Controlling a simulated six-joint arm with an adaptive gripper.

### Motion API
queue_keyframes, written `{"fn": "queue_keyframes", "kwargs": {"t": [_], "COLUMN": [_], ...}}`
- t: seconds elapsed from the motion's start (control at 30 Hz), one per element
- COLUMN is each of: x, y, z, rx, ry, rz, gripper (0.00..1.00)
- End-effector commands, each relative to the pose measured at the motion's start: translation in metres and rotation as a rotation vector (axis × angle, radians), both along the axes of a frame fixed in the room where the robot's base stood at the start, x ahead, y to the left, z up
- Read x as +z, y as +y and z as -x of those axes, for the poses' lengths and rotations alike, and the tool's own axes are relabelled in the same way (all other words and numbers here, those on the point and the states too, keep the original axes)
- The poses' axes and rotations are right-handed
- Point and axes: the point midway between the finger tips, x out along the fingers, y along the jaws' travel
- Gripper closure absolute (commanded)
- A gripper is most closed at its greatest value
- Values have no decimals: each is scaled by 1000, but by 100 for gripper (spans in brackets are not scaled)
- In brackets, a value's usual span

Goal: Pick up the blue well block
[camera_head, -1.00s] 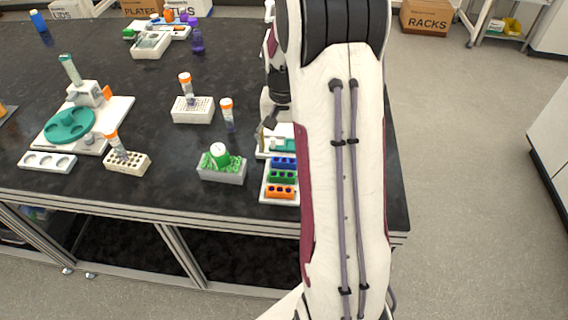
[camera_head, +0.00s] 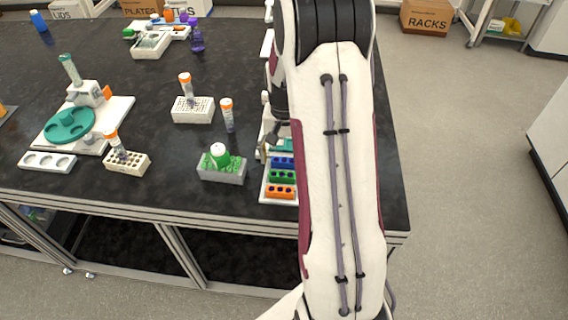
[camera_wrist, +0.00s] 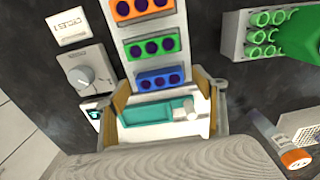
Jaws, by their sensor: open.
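The blue well block (camera_wrist: 161,78) has dark round wells in a row and lies on a white tray (camera_wrist: 184,10). It is the block of the row nearest my gripper in the wrist view, and it also shows in the head view (camera_head: 283,163), partly covered by my arm. A green well block (camera_wrist: 151,47) and an orange well block (camera_wrist: 141,10) lie beyond it in the same row. My gripper (camera_wrist: 165,90) is open, its two tan-padded fingers on either side of the blue block's near area. I cannot tell whether the fingertips touch it.
A device with a teal panel (camera_wrist: 160,110) lies beneath my fingers. A device with a knob (camera_wrist: 80,75) is at left. A rack of green tubes (camera_head: 221,172) stands left of the tray, with an orange-capped tube (camera_head: 228,115) behind it.

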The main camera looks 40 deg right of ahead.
Motion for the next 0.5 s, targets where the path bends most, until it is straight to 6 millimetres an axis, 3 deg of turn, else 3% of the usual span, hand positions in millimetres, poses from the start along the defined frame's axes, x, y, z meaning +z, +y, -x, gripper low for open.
{"fn": "queue_keyframes", "kwargs": {"t": [0.2,0.33,0.5], "x": [0,0,0], "y": [0,0,0], "z": [0,0,0], "rx": [0,0,0], "ry": [0,0,0], "rz": [0,0,0], "gripper": [33,67,70]}}
